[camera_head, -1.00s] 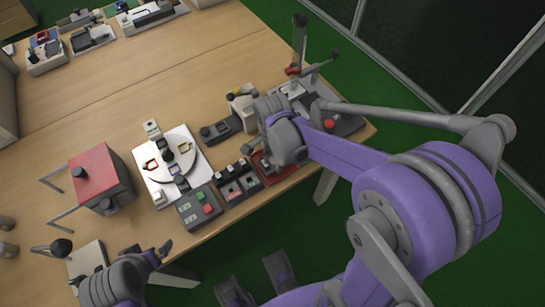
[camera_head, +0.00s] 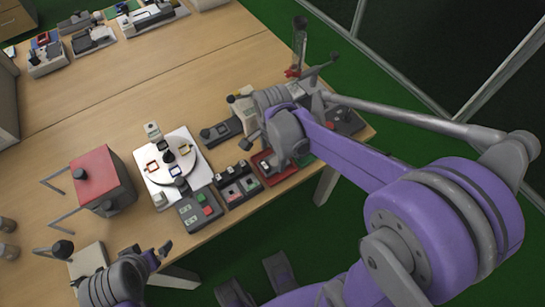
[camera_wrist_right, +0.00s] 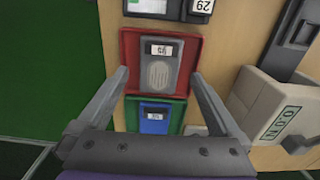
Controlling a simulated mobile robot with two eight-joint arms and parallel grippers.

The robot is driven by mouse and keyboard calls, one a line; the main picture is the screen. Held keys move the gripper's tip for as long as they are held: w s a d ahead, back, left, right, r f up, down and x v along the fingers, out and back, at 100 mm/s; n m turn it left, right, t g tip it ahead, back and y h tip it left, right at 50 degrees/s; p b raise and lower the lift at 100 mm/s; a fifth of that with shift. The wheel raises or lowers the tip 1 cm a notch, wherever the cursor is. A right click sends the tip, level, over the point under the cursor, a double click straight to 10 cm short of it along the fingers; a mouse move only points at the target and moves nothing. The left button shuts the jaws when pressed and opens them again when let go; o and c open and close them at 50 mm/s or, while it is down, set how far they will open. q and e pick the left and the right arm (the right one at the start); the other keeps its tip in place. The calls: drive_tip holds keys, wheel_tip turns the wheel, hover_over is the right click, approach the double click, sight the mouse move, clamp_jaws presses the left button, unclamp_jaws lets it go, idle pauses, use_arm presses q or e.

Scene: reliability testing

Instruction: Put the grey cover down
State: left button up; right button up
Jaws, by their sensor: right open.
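The grey cover (camera_wrist_right: 157,72) is a flat grey plate with a small white label and a ribbed oval patch. In the right wrist view it lies in a red tray (camera_wrist_right: 130,48). My right gripper (camera_wrist_right: 160,76) is open, with one finger on each side of the cover and gaps between them. In the head view the red tray (camera_head: 287,173) is at the table's front edge, partly hidden by my right gripper. My left gripper (camera_head: 152,256) is low at the left, away from the cover; its jaw opening is unclear.
A blue and green tray unit (camera_wrist_right: 153,120) adjoins the red tray. A beige device (camera_wrist_right: 270,105) stands to the right. In the head view, a button box (camera_head: 199,210), a white board with a round dial (camera_head: 195,167) and a red-topped box (camera_head: 100,175) stand leftward. The table's middle is clear.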

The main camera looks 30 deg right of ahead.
sight(273, 163)
wheel_tip(273, 163, up, 9)
drive_tip(key=p, duration=0.1)
drive_tip(key=s+a+f+n+t, duration=0.1)
drive_tip(key=s+f+n+t, duration=0.1)
drive_tip(key=s+n, duration=0.3)
drive_tip(key=s+a+f+n+t, duration=0.2)
drive_tip(key=s+n, duration=0.4)
drive_tip(key=n, duration=0.6)
drive_tip(key=shift+a+t, duration=0.15)
drive_tip(key=shift+t, duration=0.45)
